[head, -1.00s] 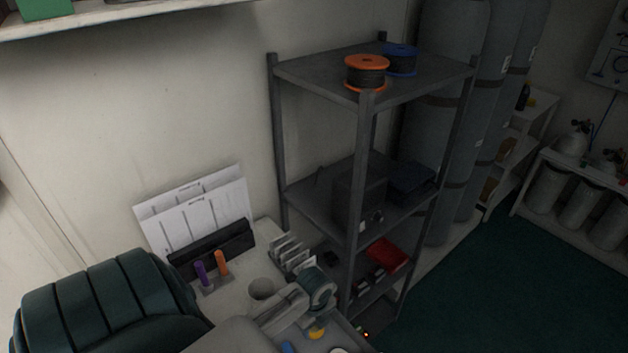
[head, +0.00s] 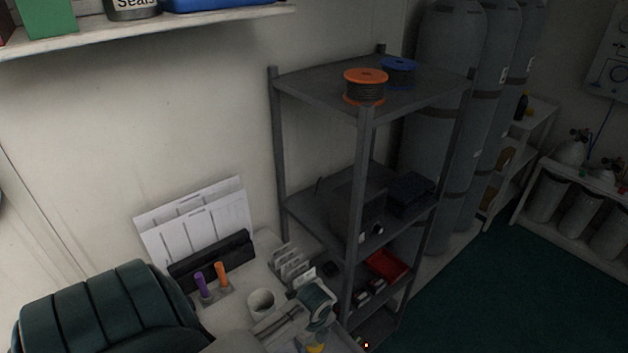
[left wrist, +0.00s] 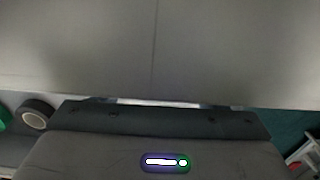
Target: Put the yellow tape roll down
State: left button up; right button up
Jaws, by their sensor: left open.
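A small yellow patch (head: 316,348) shows at the bottom edge of the head view, mostly cut off. I cannot tell if it is the yellow tape roll. My left gripper (left wrist: 165,104) shows in the left wrist view as a dark wide bar and grey housing, open, with nothing seen between its jaws. Its tips are hard to make out against a pale grey surface. No yellow roll shows in that view. My right gripper is in neither view.
A metal rack (head: 362,200) stands behind. A ribbed dark green thing (head: 105,310) fills the lower left.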

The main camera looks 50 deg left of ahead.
aim_at(314, 345)
pick_arm(q)
notch_tip(314, 345, up, 12)
jog(key=b, duration=0.3)
dwell(0.3)
